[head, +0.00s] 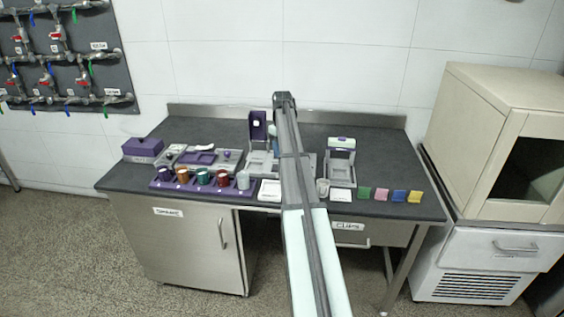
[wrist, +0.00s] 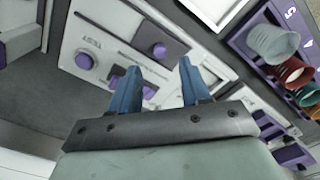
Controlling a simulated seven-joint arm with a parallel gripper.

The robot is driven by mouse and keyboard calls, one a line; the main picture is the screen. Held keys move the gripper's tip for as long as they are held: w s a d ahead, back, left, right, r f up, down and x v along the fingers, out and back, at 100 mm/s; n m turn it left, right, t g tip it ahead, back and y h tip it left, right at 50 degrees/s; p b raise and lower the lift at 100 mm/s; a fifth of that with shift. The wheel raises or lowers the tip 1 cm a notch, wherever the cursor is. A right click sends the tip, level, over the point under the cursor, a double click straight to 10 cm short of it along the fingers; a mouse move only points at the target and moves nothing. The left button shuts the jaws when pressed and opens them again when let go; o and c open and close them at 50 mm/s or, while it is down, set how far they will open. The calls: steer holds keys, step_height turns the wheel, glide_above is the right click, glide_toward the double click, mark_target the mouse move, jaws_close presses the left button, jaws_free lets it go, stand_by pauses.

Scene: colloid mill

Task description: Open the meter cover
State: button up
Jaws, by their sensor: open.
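My gripper (wrist: 155,88) is open and empty, its two blue fingers apart above a light panel (wrist: 128,22) in the wrist view. A dark flat plate with a round purple knob (wrist: 158,48) lies on this panel just beyond the fingertips; it looks like the meter cover, though I cannot be sure. Another purple part (wrist: 148,91) shows between the fingers, partly hidden. In the head view my arm hides the gripper and part of the middle device, beside whose raised purple panel (head: 257,127) the arm passes.
A purple rack (head: 160,184) with several coloured cups stands at the bench's front left. A purple box (head: 142,147) is at far left. The bench's back right is clear.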

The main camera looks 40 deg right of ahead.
steer(key=shift+f, duration=3)
jaws_close()
